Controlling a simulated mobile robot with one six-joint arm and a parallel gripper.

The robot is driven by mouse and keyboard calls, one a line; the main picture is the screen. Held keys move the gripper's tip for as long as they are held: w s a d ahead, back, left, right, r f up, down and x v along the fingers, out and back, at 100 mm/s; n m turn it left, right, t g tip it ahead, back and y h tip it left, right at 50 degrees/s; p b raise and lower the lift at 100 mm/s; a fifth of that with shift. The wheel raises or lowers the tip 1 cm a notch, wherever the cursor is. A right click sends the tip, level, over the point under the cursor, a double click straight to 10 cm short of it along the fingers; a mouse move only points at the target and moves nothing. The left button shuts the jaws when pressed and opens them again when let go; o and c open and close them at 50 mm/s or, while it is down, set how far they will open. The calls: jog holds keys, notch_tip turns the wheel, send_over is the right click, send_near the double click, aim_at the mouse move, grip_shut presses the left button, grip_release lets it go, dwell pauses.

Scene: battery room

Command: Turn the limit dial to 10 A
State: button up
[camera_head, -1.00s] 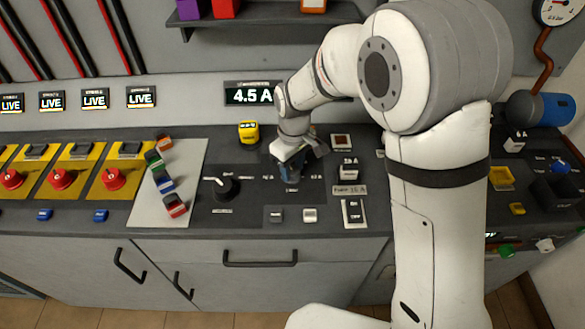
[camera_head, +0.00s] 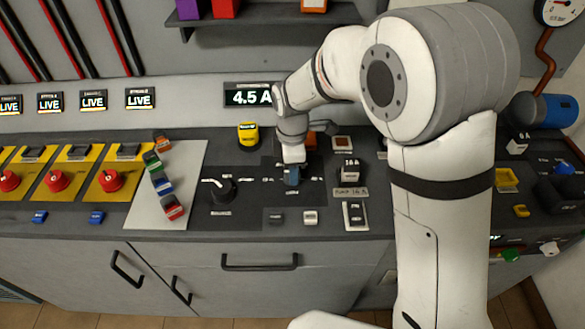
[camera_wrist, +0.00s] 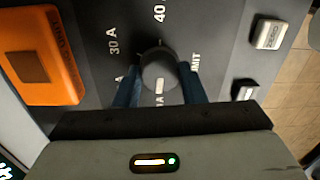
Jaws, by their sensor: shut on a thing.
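The limit dial (camera_wrist: 159,70) is a round dark knob in the wrist view, with a light pointer mark on its lower side. Printed marks 30 A, 40 and part of LIMIT show around it; the lower scale is partly hidden by my gripper. My gripper (camera_wrist: 160,82) has its two blue fingers on either side of the knob, shut on it. In the head view my gripper (camera_head: 291,178) points down at the panel and hides the dial. The display (camera_head: 249,95) on the back wall reads 4.5 A.
An orange block (camera_wrist: 40,58) with a dark square stands beside the dial. A black selector knob (camera_head: 222,190) is to the left, a yellow block (camera_head: 248,135) behind it. Red buttons (camera_head: 110,181) are far left.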

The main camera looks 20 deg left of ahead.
jog(key=shift+n, duration=0.6)
jog(key=o, duration=1)
notch_tip(320, 180, up, 8)
jog(key=shift+w+a+f, duration=0.1)
jog(key=shift+w, duration=0.05)
